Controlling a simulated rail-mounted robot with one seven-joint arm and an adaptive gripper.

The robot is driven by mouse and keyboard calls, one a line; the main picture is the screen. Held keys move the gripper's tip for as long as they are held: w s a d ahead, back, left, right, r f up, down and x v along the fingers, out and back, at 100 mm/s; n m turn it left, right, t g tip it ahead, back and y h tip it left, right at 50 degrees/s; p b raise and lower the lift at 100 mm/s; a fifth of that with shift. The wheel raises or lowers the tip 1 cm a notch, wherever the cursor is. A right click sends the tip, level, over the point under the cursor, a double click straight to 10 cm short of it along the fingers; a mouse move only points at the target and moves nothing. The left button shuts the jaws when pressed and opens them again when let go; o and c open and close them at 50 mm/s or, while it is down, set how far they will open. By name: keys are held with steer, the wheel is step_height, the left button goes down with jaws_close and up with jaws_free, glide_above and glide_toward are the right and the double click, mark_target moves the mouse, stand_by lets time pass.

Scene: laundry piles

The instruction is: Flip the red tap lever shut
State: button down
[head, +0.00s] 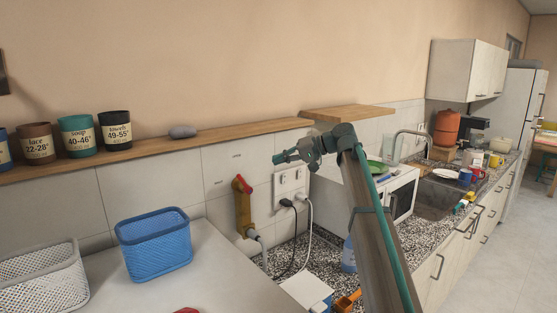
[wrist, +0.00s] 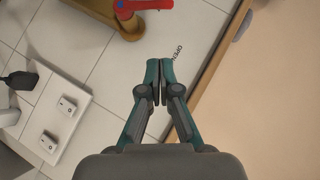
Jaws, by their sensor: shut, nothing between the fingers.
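The tap has a brass-yellow body (head: 243,214) fixed to the white tiled wall, with a red lever (head: 242,184) on its top end. In the wrist view the red lever (wrist: 148,5) shows at the top edge, partly cut off, beside the brass body (wrist: 100,10). My gripper (head: 276,158) is above and to the right of the lever in the head view, apart from it. In the wrist view its fingertips (wrist: 160,64) are together and empty, below the lever in the picture. The printed word OPEN (wrist: 178,53) is on the tiles next to the fingertips.
A wooden ledge (head: 230,131) runs along the wall above the tap, with a grey stone (head: 183,132) and labelled pots. A socket panel (head: 290,183) with plugged cables is right of the tap. A blue basket (head: 153,245) stands on the white surface at left.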

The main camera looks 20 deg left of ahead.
mark_target(244, 184)
steer(key=s+a+f+p, duration=0.3)
steer(key=a+f+p, duration=0.1)
steer(key=a, duration=0.5)
steer(key=shift+s+f, duration=0.15)
steer(key=shift+f, duration=0.3)
steer(key=shift+d, duration=0.1)
